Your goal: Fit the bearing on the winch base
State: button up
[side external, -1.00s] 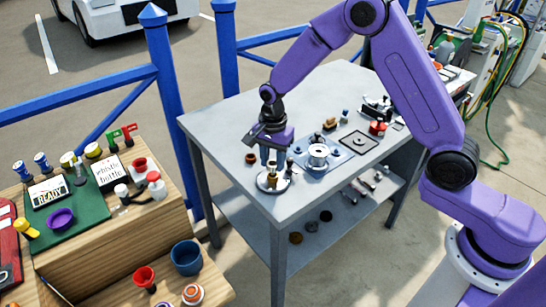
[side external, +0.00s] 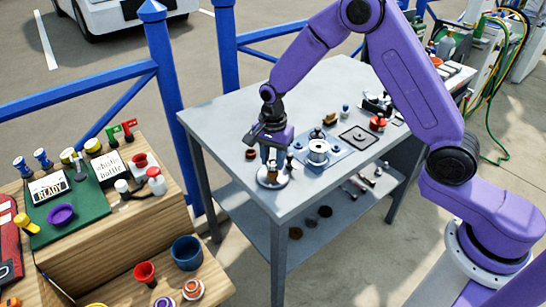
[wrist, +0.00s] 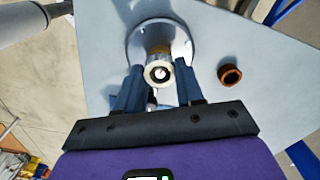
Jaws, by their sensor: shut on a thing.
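The winch base (wrist: 135,42) is a round pale-grey flange lying flat near the table's front left corner; in the side view its disc (side external: 285,183) shows under my gripper (side external: 271,166). In the wrist view my gripper (wrist: 158,76) is shut on the bearing (wrist: 150,76), a pale ring with a dark bore and a bright centre. A brass-coloured cylindrical part (wrist: 158,49) shows between this ring and the flange. The bearing is upright and roughly over the flange's middle. The fingers partly hide the contact, so I cannot tell whether it is seated.
A brown ring (wrist: 229,75) lies on the table beside the base. A silver drum (side external: 318,149) stands on a blue plate to the right, near a dark square plate (side external: 358,138). Several small parts sit farther back. The table's left rear area (side external: 225,115) is clear.

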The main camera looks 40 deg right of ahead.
jog(key=shift+f, duration=0.55)
jog(key=o, duration=1.5)
jog(key=shift+r, duration=0.15)
jog(key=shift+r, duration=3.05)
